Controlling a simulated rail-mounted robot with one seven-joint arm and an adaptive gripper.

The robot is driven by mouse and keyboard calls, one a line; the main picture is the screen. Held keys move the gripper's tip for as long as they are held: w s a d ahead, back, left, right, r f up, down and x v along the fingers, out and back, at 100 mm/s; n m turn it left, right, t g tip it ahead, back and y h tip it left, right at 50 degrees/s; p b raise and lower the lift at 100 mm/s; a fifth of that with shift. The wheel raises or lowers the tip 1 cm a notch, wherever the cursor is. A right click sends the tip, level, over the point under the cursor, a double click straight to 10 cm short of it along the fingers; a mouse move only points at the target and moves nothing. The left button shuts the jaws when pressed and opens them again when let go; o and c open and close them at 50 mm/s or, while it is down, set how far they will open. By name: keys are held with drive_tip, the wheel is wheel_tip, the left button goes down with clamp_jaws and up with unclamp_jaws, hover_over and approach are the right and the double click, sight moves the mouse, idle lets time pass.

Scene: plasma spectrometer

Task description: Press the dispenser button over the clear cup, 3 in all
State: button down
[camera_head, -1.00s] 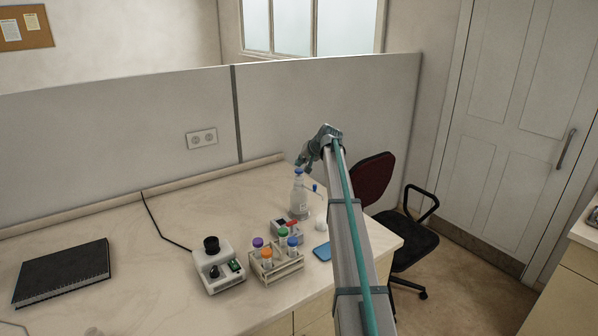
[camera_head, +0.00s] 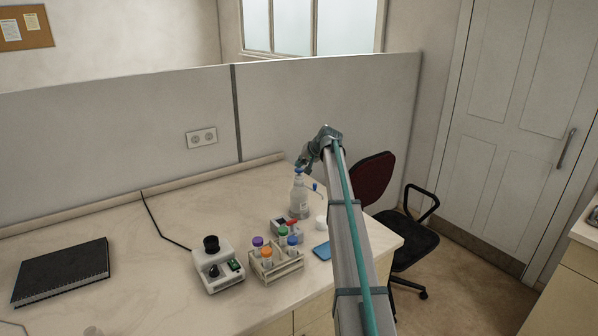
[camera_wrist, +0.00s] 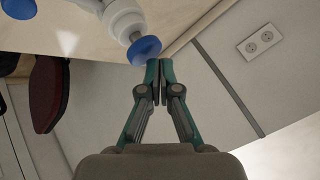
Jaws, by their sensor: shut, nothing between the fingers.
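The dispenser is a pale bottle (camera_head: 299,203) with a blue button (camera_head: 300,170) on top and a blue-tipped side spout (camera_head: 318,188). A small pale cup (camera_head: 321,222) stands on the bench below the spout, close to my arm; its contents cannot be seen. My gripper (camera_head: 302,163) is shut and empty, just above the button. In the wrist view the closed fingertips (camera_wrist: 160,64) are right beside the edge of the blue button (camera_wrist: 144,49). I cannot tell whether they touch it.
A wooden rack (camera_head: 276,270) with several colour-capped tubes, a small grey device (camera_head: 281,228), a blue pad (camera_head: 322,251) and a white instrument (camera_head: 217,272) stand in front of the dispenser. A partition wall (camera_head: 320,105) runs behind the bench. A black notebook (camera_head: 62,270) lies at left.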

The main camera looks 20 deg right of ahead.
sight(300, 170)
drive_tip(key=shift+f+b, duration=0.4)
drive_tip(key=shift+f, duration=0.4)
idle(1.0)
drive_tip(key=shift+r, duration=0.15)
idle(0.3)
drive_tip(key=shift+r+p, duration=0.35)
drive_tip(key=shift+r, duration=0.75)
drive_tip(key=shift+r, duration=0.15)
drive_tip(key=shift+r+p, duration=0.75)
drive_tip(key=shift+r, duration=1.6)
wheel_tip(300, 170, up, 4)
drive_tip(key=shift+f+p, duration=0.1)
drive_tip(key=shift+p, duration=0.6)
drive_tip(key=shift+f, duration=0.1)
